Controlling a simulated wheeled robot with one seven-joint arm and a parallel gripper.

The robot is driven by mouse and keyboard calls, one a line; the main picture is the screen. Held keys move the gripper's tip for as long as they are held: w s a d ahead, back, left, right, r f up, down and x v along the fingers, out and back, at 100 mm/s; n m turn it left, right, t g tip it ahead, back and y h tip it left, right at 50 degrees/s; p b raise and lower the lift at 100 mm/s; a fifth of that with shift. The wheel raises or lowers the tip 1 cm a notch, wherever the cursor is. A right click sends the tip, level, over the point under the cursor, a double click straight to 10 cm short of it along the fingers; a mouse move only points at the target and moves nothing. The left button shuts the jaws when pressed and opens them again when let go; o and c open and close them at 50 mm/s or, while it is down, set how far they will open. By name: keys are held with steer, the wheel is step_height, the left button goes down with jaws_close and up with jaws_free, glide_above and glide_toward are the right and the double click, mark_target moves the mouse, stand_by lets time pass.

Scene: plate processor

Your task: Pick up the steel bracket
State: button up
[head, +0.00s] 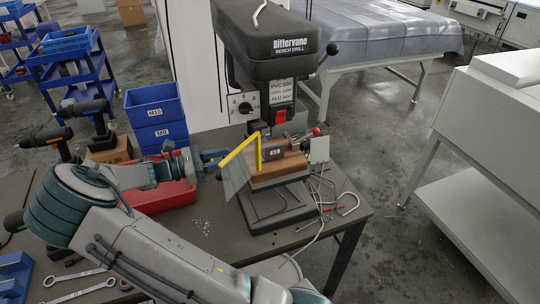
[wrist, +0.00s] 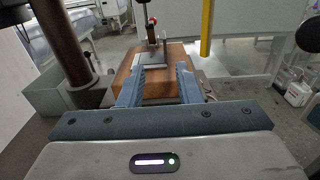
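A flat grey metal piece with an upright part, likely the steel bracket (wrist: 152,61), lies on the brown block (wrist: 166,89) in the wrist view, ahead of and between my fingertips. In the head view the brown block (head: 283,167) sits on the drill table, and I cannot clearly make out the bracket there. My gripper (wrist: 158,80) is open, with its two blue fingers apart and nothing held. In the head view my gripper (head: 213,159) is left of the block, partly behind the clear guard. I cannot tell whether the fingers touch the block.
The bench drill (head: 268,45) stands over the block. A yellow-edged clear guard (head: 240,172) is close to my gripper; its yellow bar (wrist: 206,28) shows at right. A red-tipped clamp (head: 316,131) is at the block. A red bin (head: 160,198) and blue bins (head: 155,105) stand left.

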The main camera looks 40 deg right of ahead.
mark_target(267, 149)
steer(key=p+x, duration=0.1)
steer(key=x, duration=0.7)
steer(key=shift+s+d+p, duration=0.1)
steer(key=shift+d+p, duration=0.15)
steer(key=shift+p, duration=0.1)
steer(key=x, duration=0.1)
steer(key=p+x, duration=0.1)
steer(key=x, duration=0.3)
steer(key=shift+s+p, duration=0.35)
steer(key=shift+p, duration=0.05)
jaws_close()
